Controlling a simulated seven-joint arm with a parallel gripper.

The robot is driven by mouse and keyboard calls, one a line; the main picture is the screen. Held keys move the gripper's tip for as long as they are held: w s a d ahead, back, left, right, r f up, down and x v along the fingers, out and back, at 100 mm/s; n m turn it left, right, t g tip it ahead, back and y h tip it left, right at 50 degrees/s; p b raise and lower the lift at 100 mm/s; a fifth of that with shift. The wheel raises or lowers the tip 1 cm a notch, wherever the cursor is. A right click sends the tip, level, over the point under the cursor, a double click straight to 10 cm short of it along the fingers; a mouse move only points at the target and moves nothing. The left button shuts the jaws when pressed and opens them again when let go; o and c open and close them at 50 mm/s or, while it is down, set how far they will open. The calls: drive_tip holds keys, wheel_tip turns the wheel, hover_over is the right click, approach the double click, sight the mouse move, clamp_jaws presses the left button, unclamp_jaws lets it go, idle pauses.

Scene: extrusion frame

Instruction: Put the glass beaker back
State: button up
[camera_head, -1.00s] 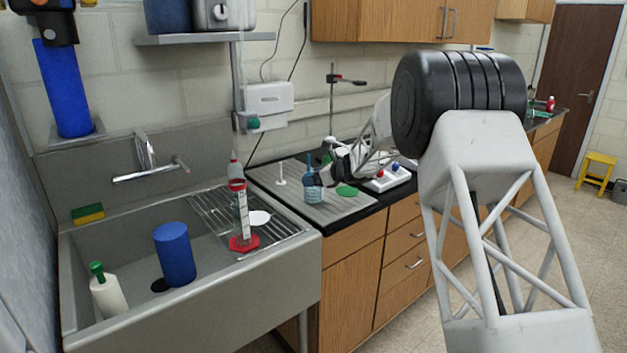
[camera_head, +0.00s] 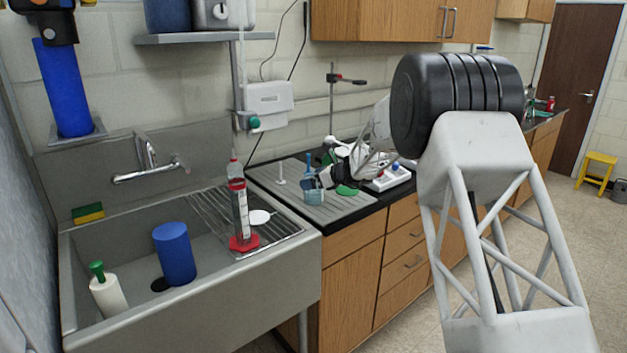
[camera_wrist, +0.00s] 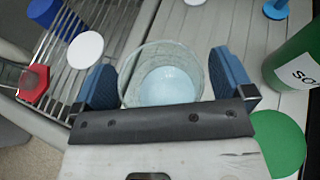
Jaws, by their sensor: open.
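The clear glass beaker (camera_head: 314,196), which looks pale blue at the bottom, stands upright on the grey ribbed board beside the sink. In the wrist view the beaker (camera_wrist: 165,78) sits between the two blue finger pads of my gripper (camera_wrist: 168,85).
A green bottle (camera_wrist: 296,58) and a flat green disc (camera_wrist: 279,143) lie close on the right. A blue stemmed item (camera_head: 309,163) stands behind. The wire rack (camera_head: 204,215) holds a tall red-based cylinder (camera_head: 240,212) and a white disc (camera_head: 261,217).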

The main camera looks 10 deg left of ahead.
drive_tip(key=shift+r, duration=0.2)
drive_tip(key=v, duration=1.2)
idle(0.7)
drive_tip(key=s+d+r+n+g+h, duration=0.1)
drive_tip(key=s+d+r+n+h, duration=0.2)
drive_tip(key=s, duration=0.8)
drive_tip(key=s+d+r+n+g+h, duration=0.1)
drive_tip(key=s+d+r+n, duration=0.3)
drive_tip(key=s, duration=0.7)
drive_tip(key=s+d+r+n+g+h, duration=0.15)
drive_tip(key=s+n, duration=0.25)
drive_tip(key=s, duration=0.7)
drive_tip(key=s+d+f+n+h, duration=0.1)
drive_tip(key=s+d+n+h, duration=0.1)
drive_tip(key=s, duration=0.9)
drive_tip(key=s+d+f+n+h, duration=0.2)
drive_tip(key=s+d+n, duration=0.3)
drive_tip(key=s, duration=0.6)
drive_tip(key=s+d+f+n+h, duration=0.1)
drive_tip(key=s+d+n+h, duration=0.2)
drive_tip(key=s, duration=0.7)
drive_tip(key=shift+s+d+f+n+t, duration=0.45)
drive_tip(key=shift+d+n, duration=0.15)
drive_tip(key=shift+d, duration=0.2)
